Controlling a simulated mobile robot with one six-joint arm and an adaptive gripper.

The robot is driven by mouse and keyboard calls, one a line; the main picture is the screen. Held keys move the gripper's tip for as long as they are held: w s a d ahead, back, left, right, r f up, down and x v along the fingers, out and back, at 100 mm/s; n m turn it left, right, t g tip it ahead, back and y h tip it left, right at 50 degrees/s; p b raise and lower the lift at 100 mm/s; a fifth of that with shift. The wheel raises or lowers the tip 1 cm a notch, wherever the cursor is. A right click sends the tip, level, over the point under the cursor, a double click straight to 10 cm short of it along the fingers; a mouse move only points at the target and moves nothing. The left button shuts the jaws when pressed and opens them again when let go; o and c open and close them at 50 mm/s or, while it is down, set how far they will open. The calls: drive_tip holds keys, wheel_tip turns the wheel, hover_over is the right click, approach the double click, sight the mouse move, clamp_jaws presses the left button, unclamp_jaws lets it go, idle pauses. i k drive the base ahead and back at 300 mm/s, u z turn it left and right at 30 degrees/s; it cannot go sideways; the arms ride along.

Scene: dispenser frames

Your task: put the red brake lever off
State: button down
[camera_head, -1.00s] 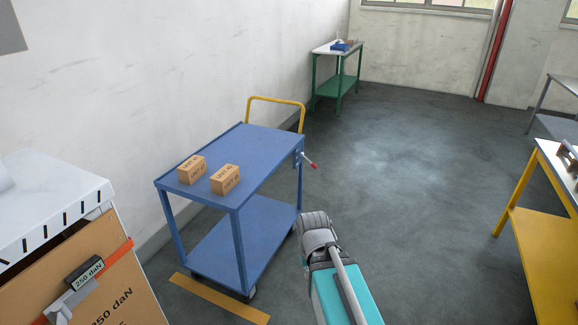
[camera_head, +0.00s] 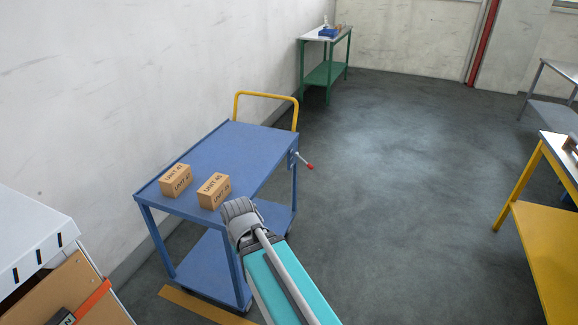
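The red brake lever (camera_head: 308,166) sticks out from the right side of the blue cart (camera_head: 240,141), near the far end of its top. It is a grey rod with a red tip, slanting down to the right. My arm reaches up from the bottom of the picture, and its grey end shows in front of the cart's near right corner. The lever is beyond it, up and to the right, with clear space between. My gripper's fingers cannot be made out, so I cannot tell whether it is open.
Two cardboard boxes (camera_head: 214,191) (camera_head: 176,180) stand on the cart top. The cart has a yellow handle (camera_head: 266,95). A white cabinet (camera_head: 30,235) is at lower left, a yellow table (camera_head: 545,240) at right, a green table (camera_head: 325,70) at the back. The floor right of the cart is clear.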

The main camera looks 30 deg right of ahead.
sight(296, 154)
drive_tip(key=z, duration=0.35)
drive_tip(key=i, duration=1.2)
drive_tip(key=z, duration=0.7)
